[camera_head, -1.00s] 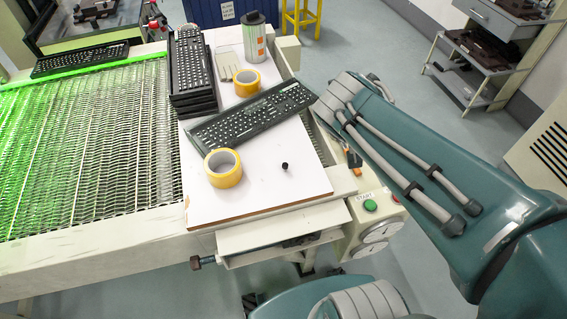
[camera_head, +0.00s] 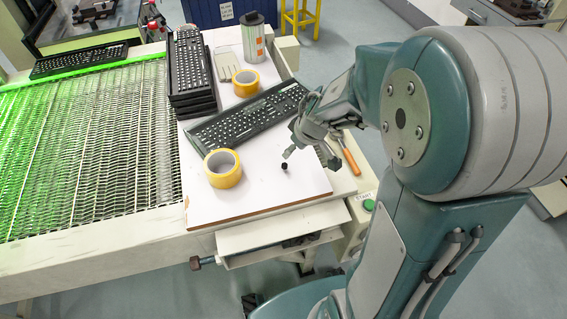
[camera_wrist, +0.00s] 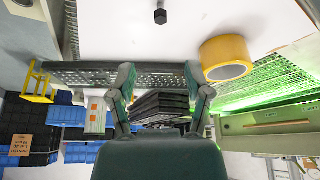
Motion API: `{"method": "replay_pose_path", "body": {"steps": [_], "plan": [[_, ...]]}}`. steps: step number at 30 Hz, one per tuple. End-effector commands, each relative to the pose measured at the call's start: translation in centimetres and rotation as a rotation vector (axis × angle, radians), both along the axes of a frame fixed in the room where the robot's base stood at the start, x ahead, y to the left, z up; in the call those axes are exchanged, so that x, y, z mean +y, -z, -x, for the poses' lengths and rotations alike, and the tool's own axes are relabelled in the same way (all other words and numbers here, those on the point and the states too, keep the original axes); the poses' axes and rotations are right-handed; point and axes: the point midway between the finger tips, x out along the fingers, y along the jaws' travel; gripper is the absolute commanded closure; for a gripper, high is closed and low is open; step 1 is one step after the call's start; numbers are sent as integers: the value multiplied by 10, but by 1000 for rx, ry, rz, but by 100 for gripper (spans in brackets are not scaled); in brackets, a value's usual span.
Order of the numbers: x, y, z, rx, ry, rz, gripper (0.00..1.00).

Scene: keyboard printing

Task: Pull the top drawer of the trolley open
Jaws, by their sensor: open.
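The grey trolley (camera_head: 472,13) stands far off at the upper right of the head view. The pale front of its top drawer shows at the picture's edge and looks closed. My arm hides most of the trolley's lower part. My gripper (camera_head: 310,158) is open and empty over the right side of the white board on the near bench, far from the trolley. Its two spread fingers also show in the wrist view (camera_wrist: 160,76), where no trolley can be made out.
The white board (camera_head: 255,190) carries tape rolls (camera_head: 222,169), a black keyboard (camera_head: 245,118), stacked keyboards (camera_head: 190,72), a metal can (camera_head: 253,38) and a small black piece (camera_head: 284,167). An orange-handled tool (camera_head: 350,158) lies beside it. A yellow stool (camera_head: 301,18) stands behind; grey floor is open between.

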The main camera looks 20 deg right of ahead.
Motion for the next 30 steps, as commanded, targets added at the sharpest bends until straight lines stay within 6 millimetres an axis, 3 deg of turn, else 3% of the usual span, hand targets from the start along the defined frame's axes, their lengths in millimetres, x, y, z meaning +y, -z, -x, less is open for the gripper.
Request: {"method": "replay_pose_path", "body": {"steps": [10,17,30], "plan": [[8,43,-11,21,-5,1,36],[10,58,-16,18,-5,3,36],[17,103,-29,17,-2,3,36]]}}
